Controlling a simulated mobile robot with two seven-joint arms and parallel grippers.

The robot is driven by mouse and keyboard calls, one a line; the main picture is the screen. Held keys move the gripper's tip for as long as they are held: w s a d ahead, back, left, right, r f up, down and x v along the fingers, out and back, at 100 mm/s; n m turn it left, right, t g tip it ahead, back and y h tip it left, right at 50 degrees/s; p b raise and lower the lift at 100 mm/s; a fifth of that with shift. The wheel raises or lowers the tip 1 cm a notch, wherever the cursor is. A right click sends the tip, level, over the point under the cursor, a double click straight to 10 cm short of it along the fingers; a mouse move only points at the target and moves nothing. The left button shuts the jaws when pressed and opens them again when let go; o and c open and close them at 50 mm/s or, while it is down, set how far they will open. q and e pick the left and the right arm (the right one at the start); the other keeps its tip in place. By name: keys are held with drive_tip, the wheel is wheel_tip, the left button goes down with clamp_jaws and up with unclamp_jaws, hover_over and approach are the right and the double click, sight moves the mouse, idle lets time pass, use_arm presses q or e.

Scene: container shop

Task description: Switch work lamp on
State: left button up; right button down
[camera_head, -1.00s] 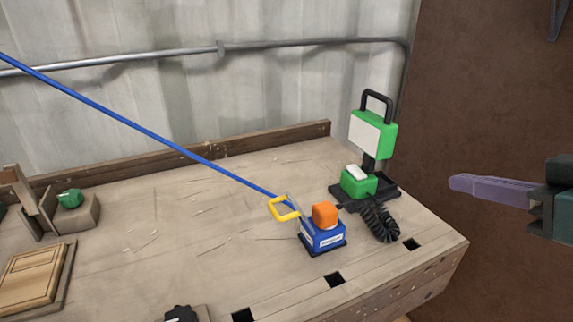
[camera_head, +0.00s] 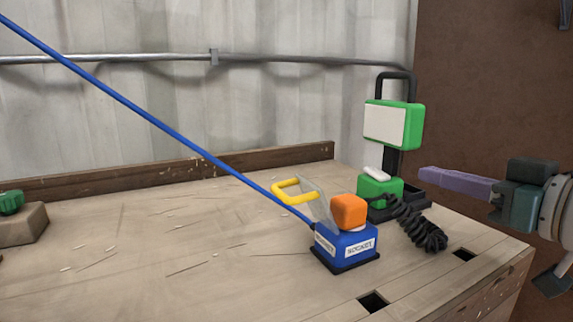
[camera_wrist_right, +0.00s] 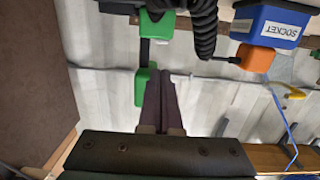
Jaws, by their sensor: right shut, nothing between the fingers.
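The work lamp is green with a white panel and a black handle; its head (camera_head: 393,124) stands above a green base box (camera_head: 380,190) with a white rocker on top, at the right end of the bench. The panel looks unlit. My right gripper (camera_head: 424,174) is shut and empty, its purple fingers pointing left beside the lamp's post, apparently just short of it. In the right wrist view the shut fingers (camera_wrist_right: 162,100) point toward the lamp's green parts (camera_wrist_right: 146,84). My left gripper is not in view.
A blue socket box (camera_head: 345,246) with an orange plug (camera_head: 348,211) and yellow-handled clear flap (camera_head: 297,191) stands in front of the lamp. A coiled black cord (camera_head: 425,232) joins plug and lamp. A blue cable (camera_head: 150,117) runs up left. The bench middle (camera_head: 180,240) is clear.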

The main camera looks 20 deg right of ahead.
sight(384, 176)
drive_tip(key=shift+w+f, duration=0.15)
drive_tip(key=shift+w, duration=0.4)
drive_tip(key=w+b, duration=0.1)
drive_tip(key=w, duration=0.1)
drive_tip(key=w+b, duration=0.1)
drive_tip(key=w, duration=0.2)
drive_tip(key=w+b, duration=0.1)
drive_tip(key=w, duration=0.1)
drive_tip(key=shift+w+a+f, duration=0.15)
drive_tip(key=shift+a+f, duration=0.1)
drive_tip(key=shift+f, duration=0.05)
drive_tip(key=shift+w+b, duration=0.35)
drive_tip(key=shift+w, duration=0.45)
